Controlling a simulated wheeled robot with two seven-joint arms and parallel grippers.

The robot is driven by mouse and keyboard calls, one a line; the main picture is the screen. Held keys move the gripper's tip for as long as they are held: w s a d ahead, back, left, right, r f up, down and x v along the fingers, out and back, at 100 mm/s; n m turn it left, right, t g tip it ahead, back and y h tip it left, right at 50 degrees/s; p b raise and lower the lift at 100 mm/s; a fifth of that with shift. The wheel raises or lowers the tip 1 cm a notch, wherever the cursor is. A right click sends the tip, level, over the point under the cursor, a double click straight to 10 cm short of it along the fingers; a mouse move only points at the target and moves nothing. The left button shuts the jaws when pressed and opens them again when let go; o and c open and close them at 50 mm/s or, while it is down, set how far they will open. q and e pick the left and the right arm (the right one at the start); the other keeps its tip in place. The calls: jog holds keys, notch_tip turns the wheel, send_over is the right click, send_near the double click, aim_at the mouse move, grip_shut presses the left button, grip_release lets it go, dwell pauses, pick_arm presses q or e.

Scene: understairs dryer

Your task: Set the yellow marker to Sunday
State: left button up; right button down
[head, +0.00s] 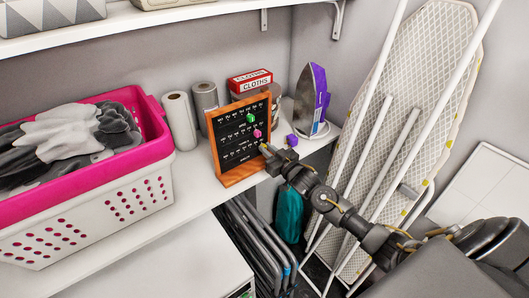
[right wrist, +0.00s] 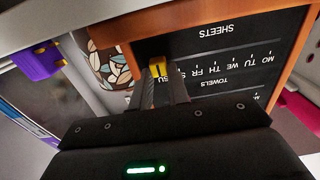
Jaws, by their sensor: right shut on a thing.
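The dark board (head: 240,135) with a wooden frame stands on the white shelf, leaning back. It bears a green marker (head: 250,117) and a pink marker (head: 257,133). My right gripper (head: 266,149) is at the board's right edge. In the right wrist view the board (right wrist: 235,55) is upside down. There the right gripper (right wrist: 160,80) is shut on the yellow marker (right wrist: 155,70), at the end of the day row between the words SHEETS and TOWELS. The letters SU show between the fingers, next to the marker; SA is hidden. My left gripper is not in view.
A white and pink laundry basket (head: 90,200) stands left of the board. Paper rolls (head: 180,120), a cloths box (head: 250,80) and an iron (head: 312,100) stand behind. A small purple object (head: 292,140) is right of my gripper. An ironing board (head: 410,110) leans at right.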

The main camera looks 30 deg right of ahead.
jog(key=c, duration=1.3)
grip_release()
jog(key=shift+s+f, duration=0.15)
jog(key=shift+s, duration=0.25)
jog(key=shift+s+d+b, duration=0.25)
jog(key=shift+s+b, duration=0.2)
jog(key=shift+s, duration=1.2)
jog(key=shift+s+d+b, duration=0.25)
jog(key=shift+s+b, duration=0.25)
jog(key=shift+s, duration=1.15)
jog(key=shift+s+d+b, duration=0.25)
jog(key=shift+s+b, duration=0.2)
jog(key=shift+s, duration=1.2)
